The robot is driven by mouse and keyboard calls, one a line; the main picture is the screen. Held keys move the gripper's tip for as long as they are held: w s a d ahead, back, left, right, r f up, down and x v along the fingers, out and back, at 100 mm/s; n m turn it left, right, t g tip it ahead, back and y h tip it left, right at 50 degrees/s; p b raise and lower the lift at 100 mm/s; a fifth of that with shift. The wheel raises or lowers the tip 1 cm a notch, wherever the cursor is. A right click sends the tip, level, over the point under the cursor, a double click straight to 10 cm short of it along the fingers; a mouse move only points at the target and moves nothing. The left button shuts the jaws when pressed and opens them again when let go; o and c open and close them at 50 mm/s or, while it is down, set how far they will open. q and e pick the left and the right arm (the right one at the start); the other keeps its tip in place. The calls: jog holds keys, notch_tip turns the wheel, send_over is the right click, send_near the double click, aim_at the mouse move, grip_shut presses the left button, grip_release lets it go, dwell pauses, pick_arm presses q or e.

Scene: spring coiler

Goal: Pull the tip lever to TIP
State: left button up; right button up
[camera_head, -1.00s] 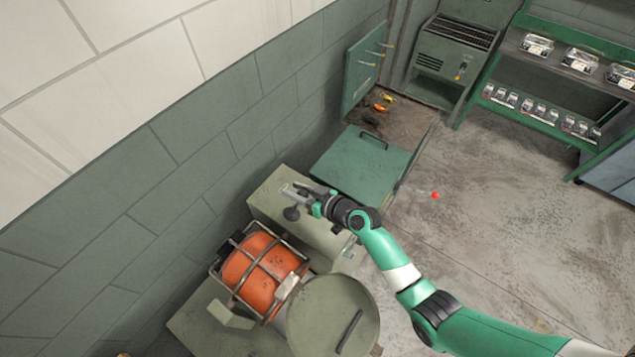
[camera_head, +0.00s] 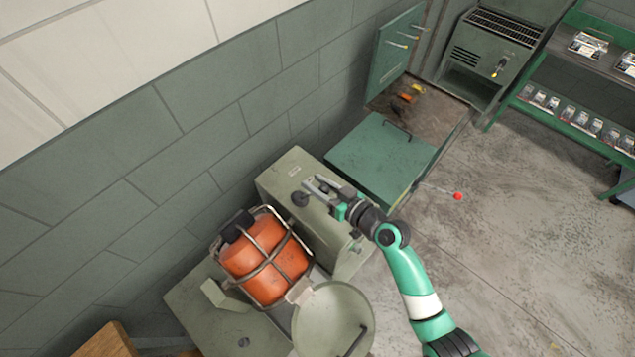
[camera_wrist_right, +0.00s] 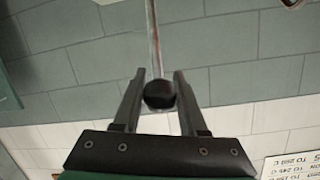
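A black ball knob on a thin rod, which looks like the tip lever (camera_head: 300,199), is at the top of the grey-green machine housing (camera_head: 290,172). An orange drum (camera_head: 262,262) lies in a metal cage beside it. My right gripper (camera_head: 318,186) is over the housing, its fingers spread, with the knob close by. In the right wrist view the knob (camera_wrist_right: 160,95) appears between the two fingers (camera_wrist_right: 160,78); firm contact on both sides cannot be told. No TIP marking is legible. My left gripper is out of view.
A round lid or pan (camera_head: 330,318) with a dark handle is in front of the drum. A green cabinet or chest (camera_head: 380,160) stands behind the gripper, and a red ball on a thin rod (camera_head: 457,196) sticks out beside it. Concrete floor at right is open.

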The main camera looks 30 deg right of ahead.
jog(key=o, duration=0.4)
jog(key=v, duration=1.1)
jog(key=shift+s+d, duration=0.15)
jog(key=shift+s, duration=0.2)
jog(key=shift+r, duration=0.1)
